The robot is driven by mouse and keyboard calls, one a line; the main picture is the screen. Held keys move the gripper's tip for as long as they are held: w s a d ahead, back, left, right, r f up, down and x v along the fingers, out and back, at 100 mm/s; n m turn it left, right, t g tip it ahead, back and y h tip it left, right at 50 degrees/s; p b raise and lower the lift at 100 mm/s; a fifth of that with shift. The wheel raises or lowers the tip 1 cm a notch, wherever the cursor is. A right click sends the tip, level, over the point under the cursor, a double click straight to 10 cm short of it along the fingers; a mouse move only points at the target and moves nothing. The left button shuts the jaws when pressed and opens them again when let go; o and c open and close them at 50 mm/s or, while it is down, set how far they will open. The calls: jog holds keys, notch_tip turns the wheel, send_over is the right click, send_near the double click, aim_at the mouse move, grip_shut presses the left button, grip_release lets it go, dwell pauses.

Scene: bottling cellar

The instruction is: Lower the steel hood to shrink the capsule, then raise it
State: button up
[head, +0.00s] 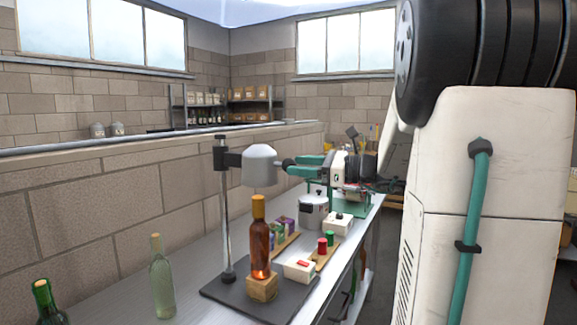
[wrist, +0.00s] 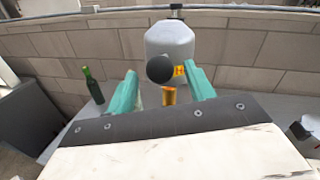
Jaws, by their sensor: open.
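The steel hood (head: 261,166) hangs on an arm from an upright post, above an amber bottle (head: 260,240) with an orange capsule (head: 258,208). The bottle stands upright on a wooden block (head: 262,287). The hood's lower rim is a little above or near the capsule top. My gripper (head: 298,166) is at the hood's dark ball knob (head: 288,164), with green fingers. In the wrist view the hood (wrist: 171,42) is ahead, the knob (wrist: 160,69) lies between the open fingers (wrist: 163,88), and the capsule (wrist: 169,95) shows below. Contact with the knob cannot be told.
A clear bottle (head: 161,278) and a green bottle (head: 47,302) stand left on the bench (head: 190,260). A white switch box (head: 299,269), red and green spools (head: 322,245) and a steel pot (head: 313,212) stand right of the post's dark base (head: 225,292). A block wall runs behind.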

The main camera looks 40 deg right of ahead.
aim_at(289, 164)
jog(key=shift+x, duration=1.75)
jog(key=shift+c, duration=0.3)
grip_shut()
notch_tip(289, 164, down, 11)
jog(key=shift+s+f, duration=0.1)
jog(key=shift+o, duration=0.3)
grip_release()
